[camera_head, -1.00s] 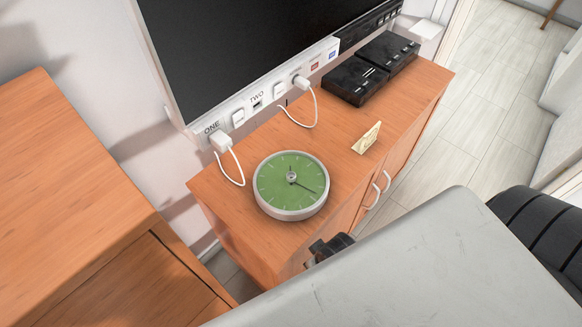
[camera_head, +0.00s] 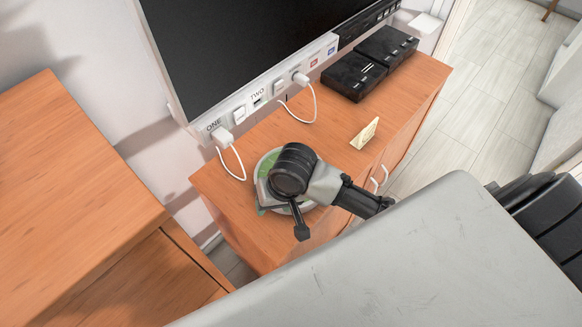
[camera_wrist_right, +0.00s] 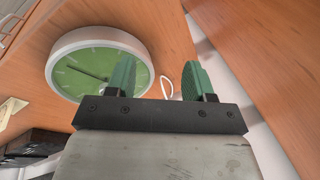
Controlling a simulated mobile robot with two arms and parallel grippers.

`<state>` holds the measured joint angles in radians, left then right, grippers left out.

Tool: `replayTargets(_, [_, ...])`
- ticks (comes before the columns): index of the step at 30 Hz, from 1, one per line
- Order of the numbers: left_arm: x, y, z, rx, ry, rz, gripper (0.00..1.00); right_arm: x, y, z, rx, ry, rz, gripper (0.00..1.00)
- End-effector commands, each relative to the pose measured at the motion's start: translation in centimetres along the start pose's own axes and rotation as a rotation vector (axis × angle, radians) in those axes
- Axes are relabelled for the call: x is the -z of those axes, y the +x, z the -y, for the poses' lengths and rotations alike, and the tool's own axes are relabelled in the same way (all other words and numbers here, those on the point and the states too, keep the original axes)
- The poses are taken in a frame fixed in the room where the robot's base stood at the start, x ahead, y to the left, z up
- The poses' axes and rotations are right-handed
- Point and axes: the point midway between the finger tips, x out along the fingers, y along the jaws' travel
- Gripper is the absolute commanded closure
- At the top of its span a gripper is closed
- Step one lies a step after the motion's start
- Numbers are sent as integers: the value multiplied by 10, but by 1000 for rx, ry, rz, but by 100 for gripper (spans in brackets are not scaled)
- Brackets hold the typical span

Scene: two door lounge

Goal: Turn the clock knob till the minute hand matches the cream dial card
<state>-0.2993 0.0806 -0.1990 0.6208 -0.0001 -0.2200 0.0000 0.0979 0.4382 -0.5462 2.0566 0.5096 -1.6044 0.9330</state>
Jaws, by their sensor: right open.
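The round green clock (camera_head: 268,160) lies face up on the wooden cabinet, mostly covered by my right arm in the head view. The right wrist view shows its green face (camera_wrist_right: 85,70) with a pale rim and a dark hand; I cannot make out the knob clearly. The cream dial card (camera_head: 365,133) stands tilted on the cabinet to the right of the clock; its markings are too small to read. My right gripper (camera_wrist_right: 160,78) is open, its green fingers apart with nothing between them. One finger overlaps the clock's edge in that view. My left gripper is not in view.
The cabinet (camera_head: 405,118) also bears two black boxes (camera_head: 353,77) at the back right. White cables (camera_head: 240,163) hang from a labelled white strip (camera_head: 268,90) below a dark screen (camera_head: 250,40). Another wooden cabinet (camera_head: 70,190) stands at the left.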

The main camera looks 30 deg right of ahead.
Motion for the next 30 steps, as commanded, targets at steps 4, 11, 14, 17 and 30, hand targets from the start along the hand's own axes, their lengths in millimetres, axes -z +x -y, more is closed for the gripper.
replayTargets(4, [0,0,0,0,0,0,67,56,-3,-18,-117,267,31,47])
replayTargets(11, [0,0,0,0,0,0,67,117,-26,-58,-260,682,16,47])
replayTargets(14, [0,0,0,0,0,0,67,128,-33,-66,-283,770,6,47])
replayTargets(17, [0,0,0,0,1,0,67,131,-31,-70,-291,802,6,47])
replayTargets(30, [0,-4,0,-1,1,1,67,121,41,-87,-290,800,6,47])
